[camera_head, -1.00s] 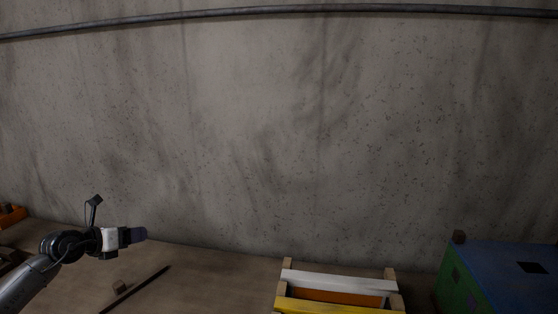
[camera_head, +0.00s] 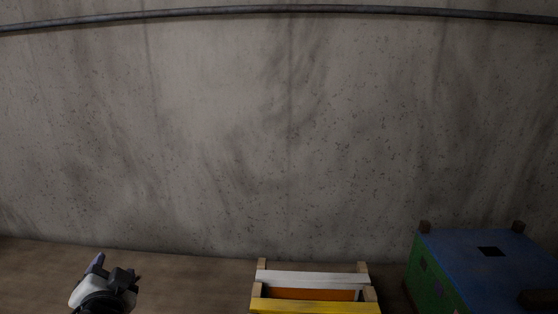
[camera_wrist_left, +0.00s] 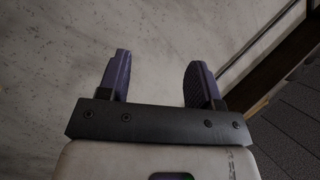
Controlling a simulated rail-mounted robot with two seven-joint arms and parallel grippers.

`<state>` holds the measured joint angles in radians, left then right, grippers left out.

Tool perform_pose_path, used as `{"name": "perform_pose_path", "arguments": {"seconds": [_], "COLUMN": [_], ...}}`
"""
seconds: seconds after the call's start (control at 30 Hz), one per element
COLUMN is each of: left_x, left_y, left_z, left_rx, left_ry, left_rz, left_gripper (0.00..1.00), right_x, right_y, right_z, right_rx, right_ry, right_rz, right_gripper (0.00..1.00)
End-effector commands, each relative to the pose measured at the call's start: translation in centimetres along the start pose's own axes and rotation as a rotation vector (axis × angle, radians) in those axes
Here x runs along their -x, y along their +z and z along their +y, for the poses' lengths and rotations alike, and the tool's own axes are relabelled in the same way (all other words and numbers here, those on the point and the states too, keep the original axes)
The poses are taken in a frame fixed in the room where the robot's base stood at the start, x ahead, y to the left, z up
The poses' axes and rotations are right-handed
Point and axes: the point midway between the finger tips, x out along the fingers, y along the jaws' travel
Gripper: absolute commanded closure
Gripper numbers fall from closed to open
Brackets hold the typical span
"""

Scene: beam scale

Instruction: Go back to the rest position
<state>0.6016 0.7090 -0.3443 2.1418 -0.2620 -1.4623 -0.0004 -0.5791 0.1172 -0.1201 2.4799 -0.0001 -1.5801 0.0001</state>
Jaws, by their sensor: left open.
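My left gripper (camera_head: 99,264) shows at the bottom left of the head view, its fingers tilted up toward the wall. In the left wrist view its two purple fingertips (camera_wrist_left: 157,75) stand apart with nothing between them. A pale, speckled surface fills most of the space behind the fingers. My right gripper is in neither view. No beam scale can be made out in these frames.
A crate with white, orange and yellow slats (camera_head: 312,280) stands at the bottom middle. A blue-topped box with green sides (camera_head: 460,250) stands at the right. A concrete wall (camera_head: 280,140) closes off the back. The brown surface (camera_head: 190,285) between gripper and crate looks clear.

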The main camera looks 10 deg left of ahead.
Motion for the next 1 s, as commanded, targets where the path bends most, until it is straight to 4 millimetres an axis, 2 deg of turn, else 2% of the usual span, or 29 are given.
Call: {"name": "perform_pose_path", "arguments": {"seconds": [0.03, 0.2, 0.3, 0.4, 0.6, 0.7, 0.83, 1.0], "left_x": [2.0, 9.2, 13.3, 17.0, 23.6, 26.7, 30.3, 34.4], "left_y": [1.4, 5.5, 8.1, 11.2, 18.6, 21.5, 24.5, 28.1], "left_z": [3.5, 12.4, 16.2, 19.0, 24.1, 25.8, 27.2, 28.0], "left_rx": [0.033, 0.132, 0.193, 0.245, 0.301, 0.307, 0.301, 0.265], "left_ry": [0.117, 0.456, 0.596, 0.686, 0.825, 0.875, 0.928, 0.975], "left_rz": [-0.037, -0.109, -0.151, -0.226, -0.452, -0.550, -0.653, -0.767], "left_gripper": [0.41, 0.41, 0.41, 0.41, 0.41, 0.41, 0.41, 0.41], "right_x": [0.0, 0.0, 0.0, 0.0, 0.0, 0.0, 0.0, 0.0], "right_y": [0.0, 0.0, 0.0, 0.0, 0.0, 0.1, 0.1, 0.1], "right_z": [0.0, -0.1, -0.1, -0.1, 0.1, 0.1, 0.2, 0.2], "right_rx": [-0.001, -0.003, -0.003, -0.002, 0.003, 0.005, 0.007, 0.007], "right_ry": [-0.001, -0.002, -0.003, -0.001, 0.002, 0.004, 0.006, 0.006], "right_rz": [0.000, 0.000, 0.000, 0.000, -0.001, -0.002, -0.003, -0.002], "right_gripper": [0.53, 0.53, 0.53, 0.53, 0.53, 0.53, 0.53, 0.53]}}
